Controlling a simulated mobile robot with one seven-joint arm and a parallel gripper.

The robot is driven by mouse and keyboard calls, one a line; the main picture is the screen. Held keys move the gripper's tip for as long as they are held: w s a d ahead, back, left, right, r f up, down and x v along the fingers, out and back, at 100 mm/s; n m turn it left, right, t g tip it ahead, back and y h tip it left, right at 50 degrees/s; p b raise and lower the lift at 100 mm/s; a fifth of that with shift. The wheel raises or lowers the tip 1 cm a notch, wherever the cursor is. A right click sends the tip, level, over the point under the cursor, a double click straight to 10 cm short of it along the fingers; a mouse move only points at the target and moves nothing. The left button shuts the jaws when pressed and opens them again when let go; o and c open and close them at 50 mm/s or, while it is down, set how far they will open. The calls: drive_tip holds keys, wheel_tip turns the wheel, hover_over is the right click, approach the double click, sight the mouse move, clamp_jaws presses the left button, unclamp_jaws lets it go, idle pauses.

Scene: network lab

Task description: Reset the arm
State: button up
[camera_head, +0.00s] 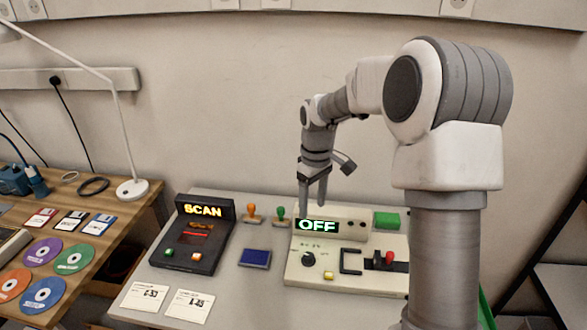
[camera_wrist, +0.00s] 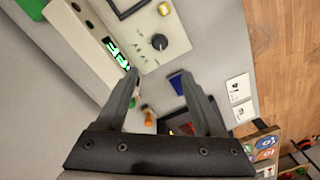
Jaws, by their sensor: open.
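My gripper (camera_head: 312,203) points down above the grey table, over the back left part of the device with the green OFF display (camera_head: 317,226). In the wrist view my gripper (camera_wrist: 158,74) has its two fingers apart with nothing between them. My arm (camera_head: 352,95) reaches from the right side and bends down to the gripper. The OFF device (camera_head: 330,275) has a black knob, a yellow button and a red-topped lever. I cannot tell how high the fingertips are above the device.
A black SCAN device (camera_head: 190,252) stands to the left. An orange-handled stamp (camera_head: 253,214), a green-handled stamp (camera_head: 280,214), a blue pad (camera_head: 255,258) and two white cards (camera_head: 145,296) lie nearby. A wooden table (camera_head: 75,275) at left holds discs, floppy disks and a lamp (camera_head: 131,188).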

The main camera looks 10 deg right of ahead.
drive_tip(key=s+r+m+t, duration=0.1)
drive_tip(key=s+r, duration=0.5)
drive_tip(key=r, duration=0.2)
drive_tip(key=s+r+m+t+p, duration=0.1)
drive_tip(key=s+r+m+t, duration=0.1)
drive_tip(key=s, duration=0.8)
drive_tip(key=s+r+m+t, duration=0.2)
drive_tip(key=s+r+m, duration=0.2)
drive_tip(key=s, duration=0.7)
drive_tip(key=shift+s+a+r+t+p, duration=0.3)
drive_tip(key=shift+a+r+t+p, duration=0.1)
drive_tip(key=shift+r, duration=0.4)
